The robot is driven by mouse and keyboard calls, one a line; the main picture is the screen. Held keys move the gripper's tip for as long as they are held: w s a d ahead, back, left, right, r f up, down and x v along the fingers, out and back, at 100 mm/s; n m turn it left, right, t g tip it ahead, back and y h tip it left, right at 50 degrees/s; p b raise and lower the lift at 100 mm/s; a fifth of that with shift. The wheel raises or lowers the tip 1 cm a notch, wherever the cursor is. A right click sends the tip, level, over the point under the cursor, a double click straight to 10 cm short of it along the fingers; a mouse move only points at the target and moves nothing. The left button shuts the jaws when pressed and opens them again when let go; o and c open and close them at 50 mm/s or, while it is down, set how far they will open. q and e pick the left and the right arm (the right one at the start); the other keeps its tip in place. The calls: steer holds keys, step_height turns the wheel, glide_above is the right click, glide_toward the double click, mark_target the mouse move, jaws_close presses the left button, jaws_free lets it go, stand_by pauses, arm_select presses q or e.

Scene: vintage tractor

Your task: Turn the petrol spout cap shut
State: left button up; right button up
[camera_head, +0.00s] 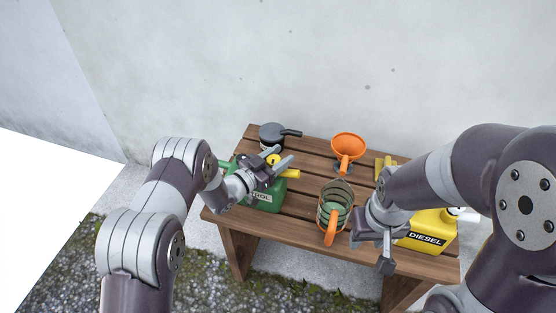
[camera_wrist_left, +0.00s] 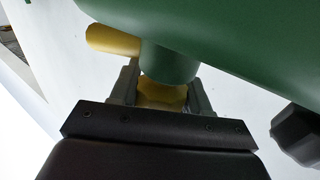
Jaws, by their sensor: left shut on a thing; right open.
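The green petrol can (camera_head: 266,200), its label partly hidden, stands at the left of the bench. My left gripper (camera_head: 275,159) is at its top, shut on the yellow petrol spout cap (camera_head: 272,158). In the left wrist view the cap (camera_wrist_left: 161,92) sits between both fingers against the can's green neck (camera_wrist_left: 170,64). A yellow spout tube (camera_head: 288,173) sticks out beside it; it also shows in the wrist view (camera_wrist_left: 112,40). Whether the cap is fully tight cannot be seen. My right gripper (camera_head: 373,252) is open and empty, in front of the bench's right part.
On the wooden bench (camera_head: 309,150) stand a grey can with a dark handle (camera_head: 272,134), an orange funnel (camera_head: 348,146), a green jug with an orange handle (camera_head: 333,205) and a yellow diesel can (camera_head: 428,231). A wall (camera_head: 330,60) closes the back.

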arm_select(q)
steer(key=shift+d+m+g+h+b, duration=0.1)
steer(key=shift+m+g+h+b, duration=0.35)
steer(key=shift+m+g+h, duration=0.3)
steer(key=shift+g, duration=0.25)
steer(key=o, duration=1)
steer(key=shift+s, duration=0.1)
steer(key=v, duration=1.2)
steer(key=shift+s+a, duration=0.2)
steer(key=shift+s, duration=0.05)
